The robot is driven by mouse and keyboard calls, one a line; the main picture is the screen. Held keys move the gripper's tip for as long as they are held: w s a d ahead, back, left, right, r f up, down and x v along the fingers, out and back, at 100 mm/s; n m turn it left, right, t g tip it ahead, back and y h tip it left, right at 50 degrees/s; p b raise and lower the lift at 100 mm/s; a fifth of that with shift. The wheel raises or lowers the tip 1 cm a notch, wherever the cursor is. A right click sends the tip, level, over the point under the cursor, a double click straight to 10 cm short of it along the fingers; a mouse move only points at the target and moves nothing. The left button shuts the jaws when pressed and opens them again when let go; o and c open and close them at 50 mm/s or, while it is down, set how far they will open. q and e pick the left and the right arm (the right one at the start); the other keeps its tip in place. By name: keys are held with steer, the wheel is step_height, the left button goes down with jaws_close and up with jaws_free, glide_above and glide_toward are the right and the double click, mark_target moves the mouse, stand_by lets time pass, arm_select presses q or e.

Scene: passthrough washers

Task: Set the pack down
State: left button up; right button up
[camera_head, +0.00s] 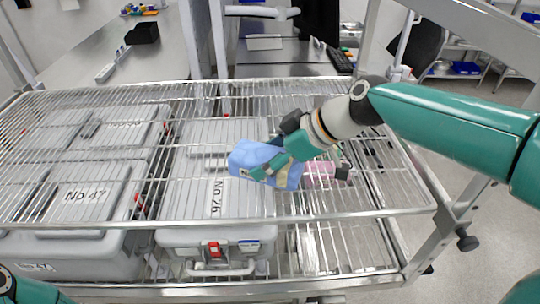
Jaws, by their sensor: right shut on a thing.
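A soft blue pack (249,156) is in my right gripper (268,172), whose arm comes in from the right. The gripper is shut on the pack and holds it at the wire shelf (350,205). I cannot tell whether the pack touches the wires. A pink item (318,172) shows just right of the gripper, partly hidden by it. My left gripper is not in view; only a bit of my left arm shows at the bottom left corner.
Under the wires are grey lidded cases, one marked No 26 (215,200) and one marked No 47 (85,195). The left of the wire shelf is clear. A metal post (217,45) rises behind it. Steel benches (165,45) stand at the back.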

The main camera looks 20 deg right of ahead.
steer(key=o, duration=1.5)
steer(key=b+v, duration=0.1)
steer(key=v, duration=1.1)
